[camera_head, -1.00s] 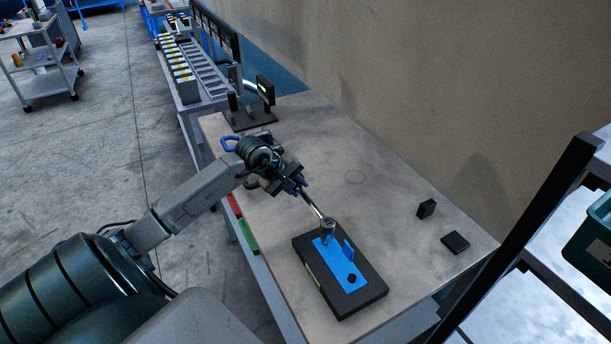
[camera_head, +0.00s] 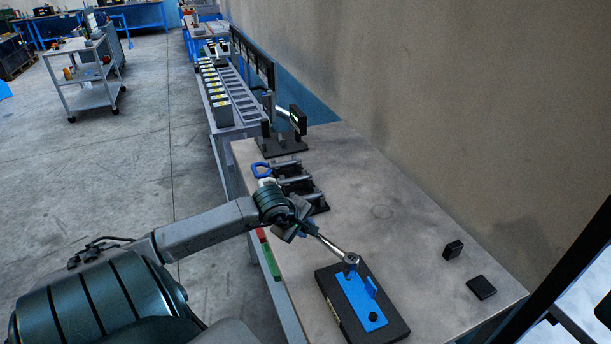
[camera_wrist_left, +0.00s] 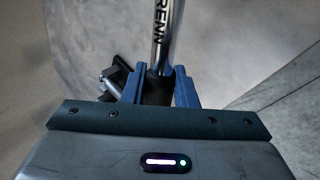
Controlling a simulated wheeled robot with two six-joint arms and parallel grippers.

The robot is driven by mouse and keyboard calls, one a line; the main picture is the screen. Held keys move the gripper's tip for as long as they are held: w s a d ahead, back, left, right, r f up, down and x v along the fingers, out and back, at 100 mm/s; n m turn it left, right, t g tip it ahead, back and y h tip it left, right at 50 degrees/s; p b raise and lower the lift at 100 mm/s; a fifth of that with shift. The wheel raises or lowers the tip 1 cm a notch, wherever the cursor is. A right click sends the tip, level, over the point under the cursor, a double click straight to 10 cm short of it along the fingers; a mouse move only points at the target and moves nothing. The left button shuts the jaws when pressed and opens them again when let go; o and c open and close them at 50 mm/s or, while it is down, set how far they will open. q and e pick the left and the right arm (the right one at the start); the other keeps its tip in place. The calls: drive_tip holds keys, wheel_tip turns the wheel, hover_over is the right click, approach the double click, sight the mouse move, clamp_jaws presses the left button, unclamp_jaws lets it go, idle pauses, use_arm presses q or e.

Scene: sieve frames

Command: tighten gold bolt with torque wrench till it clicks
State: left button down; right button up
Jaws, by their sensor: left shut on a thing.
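My left gripper (camera_head: 297,222) is shut on the dark handle of the torque wrench (camera_head: 330,245). In the left wrist view the blue fingers (camera_wrist_left: 160,85) stand either side of the handle, and the lettered metal shaft (camera_wrist_left: 168,35) runs up from it. The wrench head (camera_head: 351,259) sits over the far end of a blue plate (camera_head: 355,298) on a black block (camera_head: 398,330). A gold bolt cannot be made out; the wrench head covers that spot. A dark bolt (camera_head: 372,316) shows at the plate's near end. My right gripper is not in view.
A blue upright tab (camera_head: 370,287) stands on the plate near the wrench. Two small black blocks (camera_head: 453,249) (camera_head: 481,287) lie to the right. A black holder (camera_head: 300,182) and a stand (camera_head: 284,143) are at the far end of the table (camera_head: 400,220).

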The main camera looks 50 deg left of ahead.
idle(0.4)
use_arm(q)
drive_tip(key=shift+b, duration=0.5)
drive_tip(key=shift+d, duration=0.1)
drive_tip(key=shift+f+b, duration=0.8)
drive_tip(key=shift+b, duration=0.35)
idle(0.4)
drive_tip(key=c, duration=1.8)
unclamp_jaws()
clamp_jaws()
